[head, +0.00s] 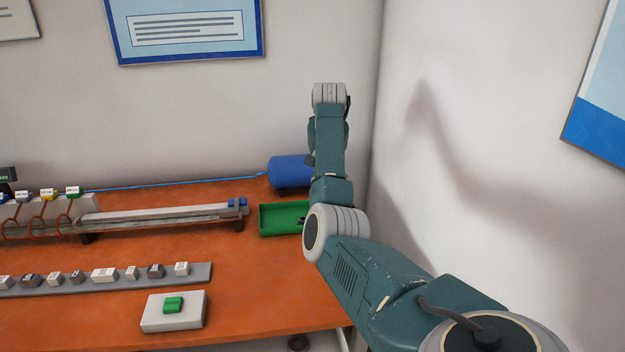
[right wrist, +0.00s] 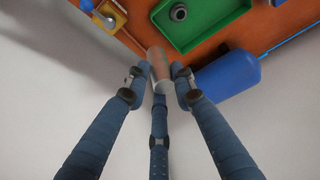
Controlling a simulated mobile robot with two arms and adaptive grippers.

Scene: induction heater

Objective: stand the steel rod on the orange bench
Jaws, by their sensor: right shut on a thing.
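In the right wrist view my right gripper (right wrist: 158,82) has its fingers closed around the steel rod (right wrist: 158,62), a short grey cylinder with a reddish tint. The rod's far end overlaps the edge of the orange bench (right wrist: 132,40) in this view. I cannot tell whether the rod touches the bench. The orange bench (head: 240,290) also shows in the head view, where my raised right arm hides the gripper and the rod. My left gripper is not in view.
A green tray (head: 270,232) stands near a blue cylinder (head: 288,172) at the bench's right back. In the right wrist view the tray (right wrist: 215,40) holds a dark round part (right wrist: 179,12). A long rail (head: 170,215) and a green-button box (head: 155,318) lie left. Walls stand close.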

